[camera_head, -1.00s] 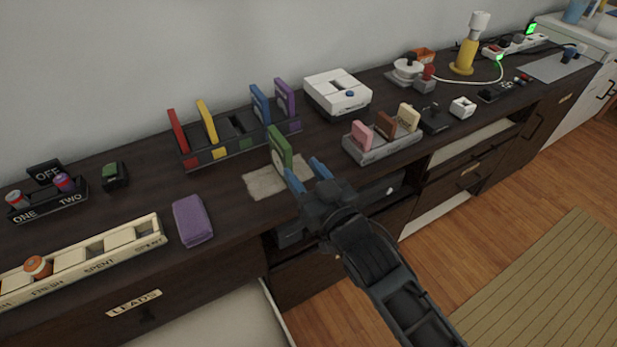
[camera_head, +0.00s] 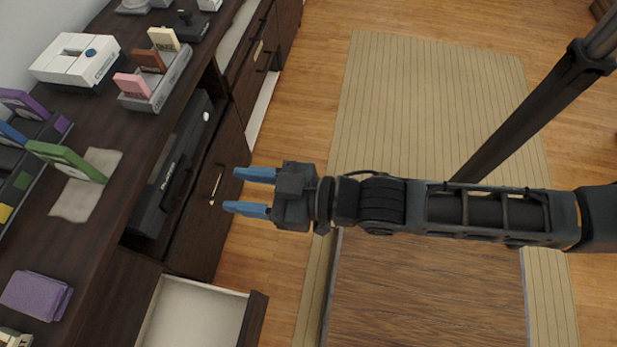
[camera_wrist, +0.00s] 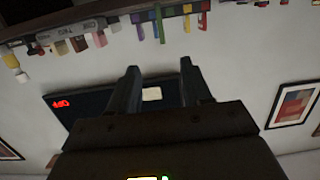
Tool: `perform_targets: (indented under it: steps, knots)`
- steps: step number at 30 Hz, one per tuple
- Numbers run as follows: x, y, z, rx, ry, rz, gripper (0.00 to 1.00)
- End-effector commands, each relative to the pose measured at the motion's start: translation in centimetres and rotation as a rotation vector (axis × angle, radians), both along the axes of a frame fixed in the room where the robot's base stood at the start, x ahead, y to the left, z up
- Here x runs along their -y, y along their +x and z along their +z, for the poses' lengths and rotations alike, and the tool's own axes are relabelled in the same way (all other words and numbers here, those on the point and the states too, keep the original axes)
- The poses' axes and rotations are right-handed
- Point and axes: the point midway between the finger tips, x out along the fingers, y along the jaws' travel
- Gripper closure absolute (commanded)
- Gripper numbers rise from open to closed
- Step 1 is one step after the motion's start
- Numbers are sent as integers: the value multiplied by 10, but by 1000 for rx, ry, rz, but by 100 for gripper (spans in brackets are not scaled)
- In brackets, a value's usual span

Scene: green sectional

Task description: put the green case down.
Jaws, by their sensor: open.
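A blue case (camera_head: 12,135) and a purple case (camera_head: 22,102) stand in that rack, partly cut off by the picture's left edge. My gripper (camera_head: 248,192) is open and empty, out past the counter's front edge and well apart from the green case. In the wrist view my two fingers (camera_wrist: 165,85) are spread with nothing held, and the green case (camera_wrist: 160,22) shows beyond them near the top.
A small tray (camera_head: 165,88) with pink, brown and cream cards and a white box (camera_head: 76,60) stand farther back on the counter. A purple folded item (camera_head: 37,295) lies at the front left. An open drawer (camera_head: 195,315) juts out below. A rug (camera_head: 430,90) covers the floor.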

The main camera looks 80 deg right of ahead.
Motion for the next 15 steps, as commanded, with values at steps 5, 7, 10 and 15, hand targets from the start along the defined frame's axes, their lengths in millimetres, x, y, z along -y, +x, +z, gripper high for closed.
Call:
perform_targets:
  steps: [5,7,10,15]
  knots:
    - [-1,-71,25,-56,5,-6,51]
    - [-2,-93,37,-74,8,-9,51]
    - [-3,-116,54,-95,11,-15,51]
    - [-4,-137,73,-116,14,-23,51]
